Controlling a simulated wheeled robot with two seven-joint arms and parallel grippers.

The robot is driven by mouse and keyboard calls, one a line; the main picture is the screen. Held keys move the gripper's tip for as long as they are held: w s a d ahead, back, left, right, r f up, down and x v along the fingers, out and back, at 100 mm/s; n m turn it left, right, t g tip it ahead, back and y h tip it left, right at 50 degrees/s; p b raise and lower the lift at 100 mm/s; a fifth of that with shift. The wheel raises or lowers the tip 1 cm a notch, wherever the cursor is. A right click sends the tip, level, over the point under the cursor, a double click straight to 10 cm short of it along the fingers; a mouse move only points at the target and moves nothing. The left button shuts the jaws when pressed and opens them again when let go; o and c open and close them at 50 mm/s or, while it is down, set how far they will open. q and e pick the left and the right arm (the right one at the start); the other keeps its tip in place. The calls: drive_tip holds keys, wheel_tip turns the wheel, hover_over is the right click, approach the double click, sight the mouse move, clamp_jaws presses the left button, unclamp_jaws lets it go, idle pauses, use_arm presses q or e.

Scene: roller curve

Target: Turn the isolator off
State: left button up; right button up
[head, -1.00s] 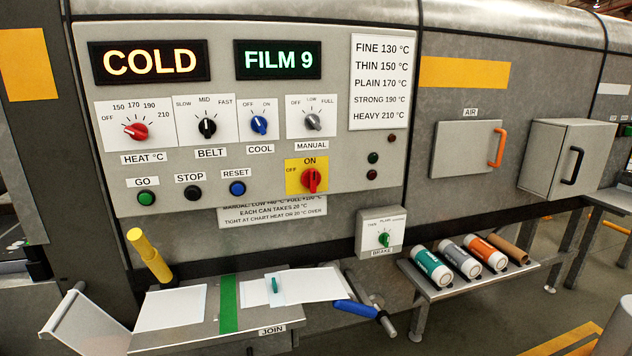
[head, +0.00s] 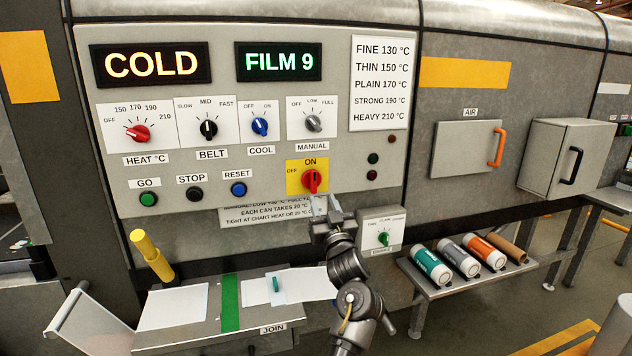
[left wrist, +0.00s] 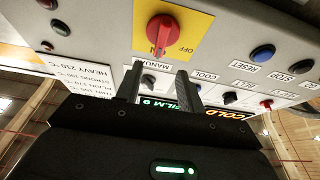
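The isolator is a red rotary knob (head: 311,180) on a yellow plate (head: 294,181) marked ON at the top and OFF at the left. Its handle stands upright, toward ON. My left gripper (head: 321,204) is just below the knob, its arm coming up from below. In the left wrist view the knob (left wrist: 163,33) appears upside down, just beyond the two dark fingers. The fingers (left wrist: 158,85) are apart, with nothing between them, and the knob is outside their grip. My right gripper is not in view.
The brake box (head: 382,234) stands close to the right of my left arm. Heat, belt, cool and manual dials (head: 312,123) sit above the isolator. The reset button (head: 238,189) is to its left. The join table (head: 200,333) lies below.

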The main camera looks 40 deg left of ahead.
sight(314, 179)
use_arm(q)
drive_tip(key=p+x, duration=0.2)
drive_tip(key=x, duration=0.5)
drive_tip(key=shift+w+a, duration=0.1)
drive_tip(key=shift+a, duration=0.1)
drive_tip(key=shift+w+a+r, duration=0.15)
drive_tip(key=shift+w+a, duration=0.15)
drive_tip(key=shift+a, duration=0.1)
drive_tip(key=shift+c, duration=0.5)
